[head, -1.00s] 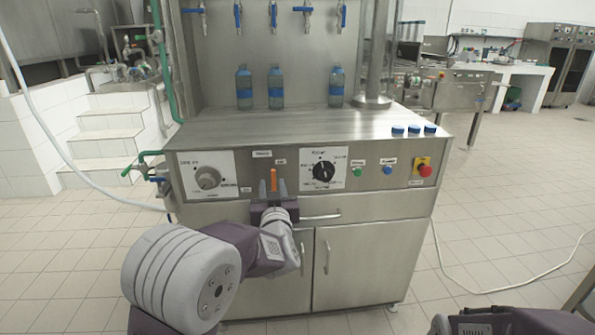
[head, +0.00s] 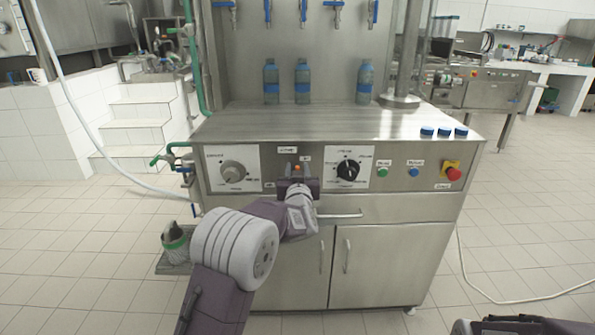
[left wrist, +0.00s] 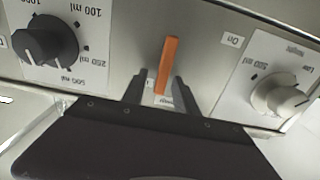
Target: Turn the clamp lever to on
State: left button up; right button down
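The clamp lever is a narrow orange bar (left wrist: 167,65) on the steel front panel of the filler. In the left wrist view it stands between the two dark fingers of my left gripper (left wrist: 164,84), which is open, with the fingertips either side of its lower end. An "On" label (left wrist: 232,40) is to its right there. In the head view only a small orange tip of the lever (head: 297,167) shows above my left gripper (head: 297,179), which hides the rest. My right gripper is not in view.
A grey dial (head: 233,171) is left of the lever and a black dial (head: 348,169) right of it. Green (head: 383,172) and blue (head: 414,173) buttons and a red stop button (head: 453,174) follow. A drawer handle (head: 340,215) is below. Blue-banded bottles (head: 302,82) stand on top.

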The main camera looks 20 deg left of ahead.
aim_at(283, 174)
pick_arm(q)
grip_shut()
jog(key=shift+a+f, duration=0.1)
jog(key=a+f+n+b, duration=0.1)
jog(key=n+b, duration=0.3)
jog(key=s+a+f+n+b, duration=0.1)
jog(key=n+b, duration=0.3)
jog(key=n, duration=0.1)
jog(key=a+f+n+b, duration=0.1)
jog(key=a+n+b, duration=0.1)
jog(key=n+b, duration=0.2)
jog(key=shift+s+a+f+n+b, duration=0.15)
jog(key=shift+f+n+b, duration=0.15)
jog(key=shift+b, duration=0.25)
jog(key=shift+a+f+n+b, duration=0.1)
jog(key=shift+f+n+b, duration=0.25)
jog(key=shift+n+b, duration=0.7)
jog(key=shift+f+n+b, duration=0.3)
jog(key=shift+n+b, duration=0.55)
jog(key=shift+n, duration=0.3)
